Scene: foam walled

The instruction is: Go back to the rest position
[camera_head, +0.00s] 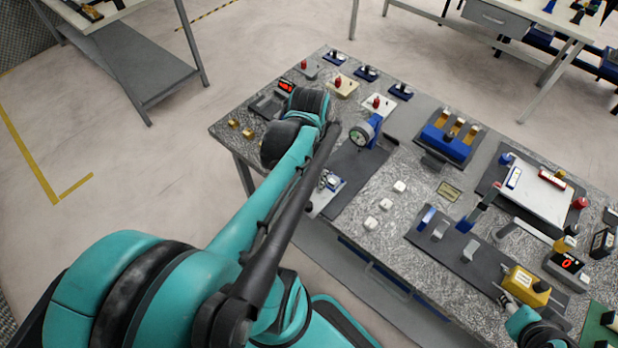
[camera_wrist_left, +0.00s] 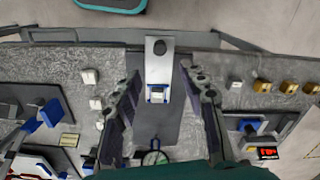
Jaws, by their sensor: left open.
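My left arm reaches from the lower left over the workbench (camera_head: 400,205) in the head view and hides its own gripper there. In the left wrist view my left gripper (camera_wrist_left: 160,75) is open, with its two dark fingers spread and nothing held. A light plate with a black knob and a small blue-and-white block (camera_wrist_left: 157,93) lies between and below the fingers, apart from them. It also shows beside my arm in the head view (camera_head: 328,188). My right arm's teal end shows at the lower right; its gripper is not clearly visible beside a yellow block (camera_head: 525,285).
A round dial gauge on a blue stand (camera_head: 362,134) is close beside my left wrist. White cubes (camera_head: 386,204), a blue fixture (camera_head: 446,141) and red-knobbed blocks (camera_head: 376,103) stand on the bench. Open floor (camera_head: 120,190) lies to the left.

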